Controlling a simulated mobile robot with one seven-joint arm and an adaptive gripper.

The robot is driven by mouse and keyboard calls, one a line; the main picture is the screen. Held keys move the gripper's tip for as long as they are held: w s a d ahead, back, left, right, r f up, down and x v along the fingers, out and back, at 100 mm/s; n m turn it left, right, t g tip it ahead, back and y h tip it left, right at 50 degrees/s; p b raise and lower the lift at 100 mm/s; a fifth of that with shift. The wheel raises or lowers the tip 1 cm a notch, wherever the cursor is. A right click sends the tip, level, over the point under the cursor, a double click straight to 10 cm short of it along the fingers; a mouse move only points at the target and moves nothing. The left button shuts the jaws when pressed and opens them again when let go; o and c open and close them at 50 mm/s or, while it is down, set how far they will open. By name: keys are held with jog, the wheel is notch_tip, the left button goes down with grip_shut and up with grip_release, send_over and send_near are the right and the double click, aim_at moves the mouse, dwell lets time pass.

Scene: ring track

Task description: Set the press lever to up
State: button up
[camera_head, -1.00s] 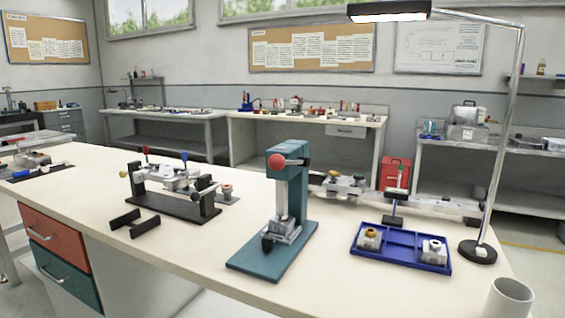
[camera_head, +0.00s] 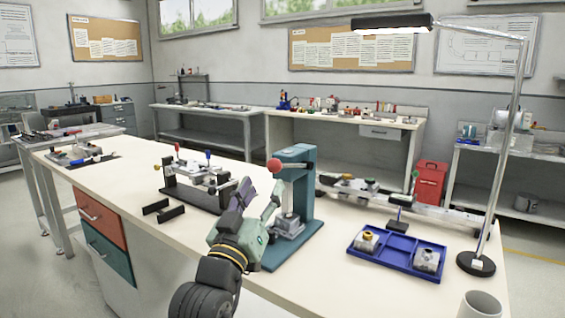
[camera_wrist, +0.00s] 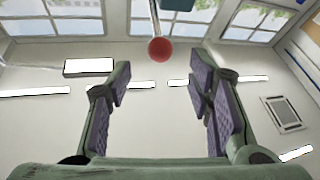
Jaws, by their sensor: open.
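The press (camera_head: 296,207) is a teal stand on the workbench. Its lever ends in a red ball knob (camera_head: 273,165) on the left of the press head, and the rod runs from the knob toward the head, about level. In the wrist view the red knob (camera_wrist: 160,49) shows ahead, above and between the fingers, apart from them. My gripper (camera_head: 257,197) is raised just left of the press column, below the knob. In the wrist view my gripper (camera_wrist: 163,95) is open with nothing between its padded fingers.
A black fixture (camera_head: 192,193) with small levers stands left of my gripper, and a black bracket (camera_head: 163,210) lies before it. A blue tray (camera_head: 397,250) with metal parts and a lamp base (camera_head: 476,264) are to the right. The front bench edge is bare.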

aim_at(271, 170)
jog(key=p+x, duration=0.2)
jog(key=x, duration=0.6)
jog(key=shift+w+r, duration=0.15)
jog(key=shift+w, duration=0.05)
jog(key=shift+c, duration=0.4)
grip_shut()
